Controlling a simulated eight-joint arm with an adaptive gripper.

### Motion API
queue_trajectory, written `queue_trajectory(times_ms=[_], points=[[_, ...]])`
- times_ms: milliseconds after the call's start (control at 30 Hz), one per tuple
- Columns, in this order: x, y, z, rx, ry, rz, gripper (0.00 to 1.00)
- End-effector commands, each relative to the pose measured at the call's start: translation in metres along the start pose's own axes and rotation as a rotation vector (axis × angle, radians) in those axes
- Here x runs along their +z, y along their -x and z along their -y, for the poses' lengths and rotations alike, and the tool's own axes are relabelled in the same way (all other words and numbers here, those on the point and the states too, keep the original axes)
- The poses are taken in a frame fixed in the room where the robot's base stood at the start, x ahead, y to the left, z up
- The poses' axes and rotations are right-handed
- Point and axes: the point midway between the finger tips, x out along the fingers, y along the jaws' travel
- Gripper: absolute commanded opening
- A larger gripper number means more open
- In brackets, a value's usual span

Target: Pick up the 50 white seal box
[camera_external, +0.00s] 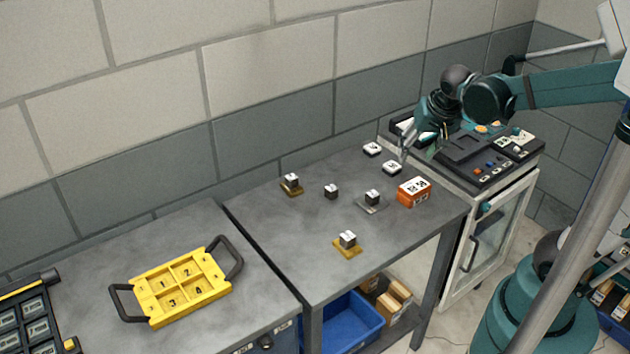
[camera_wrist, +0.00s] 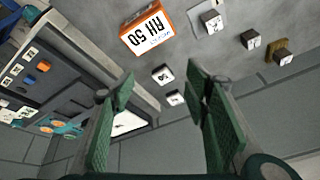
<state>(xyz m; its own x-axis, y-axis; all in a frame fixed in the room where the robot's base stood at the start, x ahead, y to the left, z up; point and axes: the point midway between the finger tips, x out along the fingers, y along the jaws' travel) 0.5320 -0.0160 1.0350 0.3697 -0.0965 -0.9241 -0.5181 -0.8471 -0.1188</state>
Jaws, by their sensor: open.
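The box with "50" on its label is an orange box with a white top (camera_external: 414,191), at the right side of the grey table. In the wrist view it (camera_wrist: 147,28) lies near the top, its label upside down. Two small white blocks lie behind it near the table's back right edge: one farther back (camera_external: 372,148), one closer (camera_external: 392,167). They also show in the wrist view, between the fingers (camera_wrist: 162,74) and (camera_wrist: 176,98). My gripper (camera_external: 418,148) is open and empty, above the table's back right corner, apart from the box.
Small dark blocks with white tops, some on plates (camera_external: 373,200), stand left of the box. A control cabinet (camera_external: 480,150) adjoins the table's right. A yellow numbered tray (camera_external: 182,284) with black handles lies on the left table. A blue bin (camera_external: 350,322) sits below.

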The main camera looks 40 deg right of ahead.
Motion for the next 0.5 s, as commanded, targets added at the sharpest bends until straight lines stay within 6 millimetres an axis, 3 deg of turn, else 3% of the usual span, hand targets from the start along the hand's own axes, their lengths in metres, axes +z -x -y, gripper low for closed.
queue_trajectory(times_ms=[500], points=[[-0.041,-0.02,0.019,0.121,-0.277,0.05,0.46]])
